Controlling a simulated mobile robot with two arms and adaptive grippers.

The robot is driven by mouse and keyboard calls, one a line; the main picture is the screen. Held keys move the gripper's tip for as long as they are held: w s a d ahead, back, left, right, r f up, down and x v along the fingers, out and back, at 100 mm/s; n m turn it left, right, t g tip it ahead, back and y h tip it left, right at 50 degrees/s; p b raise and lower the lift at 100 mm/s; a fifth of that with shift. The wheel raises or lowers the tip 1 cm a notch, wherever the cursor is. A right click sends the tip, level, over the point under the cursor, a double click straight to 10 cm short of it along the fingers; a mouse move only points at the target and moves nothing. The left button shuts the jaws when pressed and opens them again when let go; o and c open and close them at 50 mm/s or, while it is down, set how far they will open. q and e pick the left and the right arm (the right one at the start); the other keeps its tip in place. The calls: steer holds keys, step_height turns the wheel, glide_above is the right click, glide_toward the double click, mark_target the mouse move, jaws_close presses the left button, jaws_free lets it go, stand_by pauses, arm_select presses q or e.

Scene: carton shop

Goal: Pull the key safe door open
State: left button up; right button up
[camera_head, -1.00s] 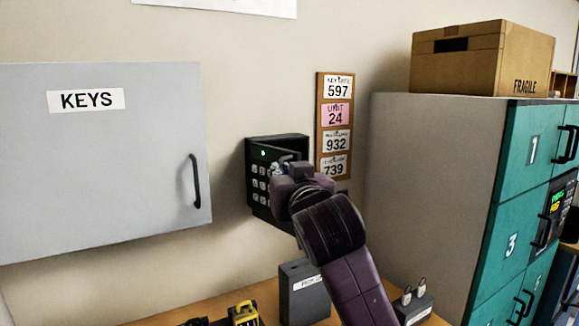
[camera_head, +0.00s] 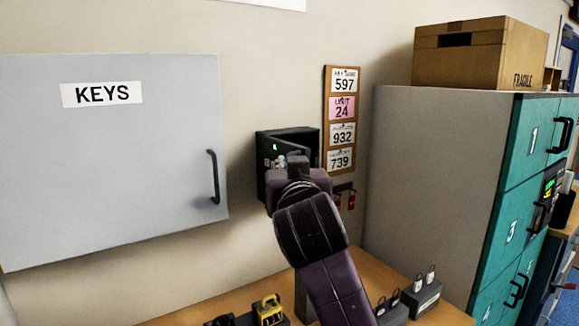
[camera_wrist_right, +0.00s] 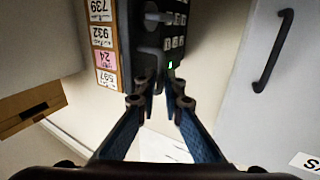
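The key safe (camera_head: 289,134) is a small black box on the wall, with a keypad and a lit green light. Its door (camera_head: 275,147) looks ajar, angled out from the box; how far is hard to tell behind my gripper. In the right wrist view the keypad door (camera_wrist_right: 174,28) appears upside down, with a grey knob (camera_wrist_right: 155,18) beside the keys. My right gripper (camera_wrist_right: 161,91) is at the safe, its fingers parted with a gap between the tips. I see nothing held; contact with the door cannot be told. My left gripper is out of view.
A grey KEYS cabinet (camera_head: 110,180) hangs left of the safe. A number board (camera_head: 326,125) is close on its right, with red items (camera_head: 349,199) below. Teal-doored lockers (camera_head: 505,235) stand right, a carton (camera_head: 470,55) on top. A wooden counter (camera_head: 375,270) below holds padlocks (camera_head: 425,276).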

steer(key=o, duration=0.3)
steer(key=shift+w+a, duration=0.2)
steer(key=shift+a, duration=0.1)
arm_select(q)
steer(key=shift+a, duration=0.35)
arm_select(e)
steer(key=shift+o, duration=0.2)
steer(key=s+d, duration=0.1)
steer(key=s, duration=0.6)
steer(key=shift+s+d+f, duration=0.15)
